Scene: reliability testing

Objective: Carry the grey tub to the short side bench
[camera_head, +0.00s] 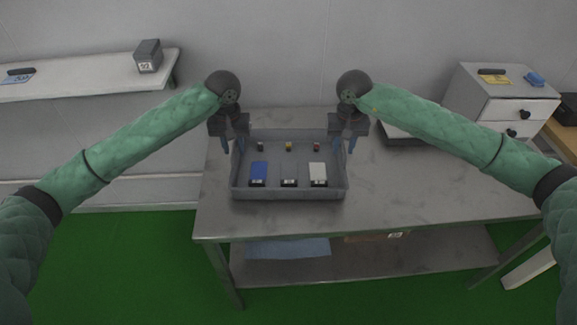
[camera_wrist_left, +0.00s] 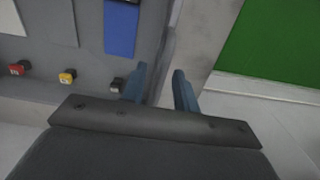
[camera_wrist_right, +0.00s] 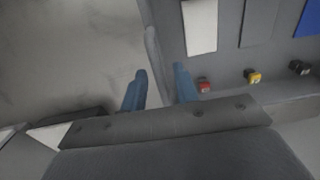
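The grey tub (camera_head: 291,194) rests on the near metal table. It holds blue, grey and white flat pieces and several small coloured parts. My left gripper (camera_head: 233,146) is at the tub's left side wall. In the left wrist view its fingers (camera_wrist_left: 160,88) are apart, with the tub's wall (camera_wrist_left: 161,60) lined up between them. My right gripper (camera_head: 345,143) is at the right side wall. In the right wrist view its fingers (camera_wrist_right: 160,86) are also apart, with the wall (camera_wrist_right: 153,50) lined up between them. How deep the fingers reach is unclear.
The metal table (camera_head: 420,195) has bare top to the right of the tub. A pale bench (camera_head: 95,78) along the wall at left bears a grey box (camera_head: 148,56) and a small dark item. A white drawer cabinet (camera_head: 490,105) stands at back right. Green floor (camera_head: 150,260) is open in front.

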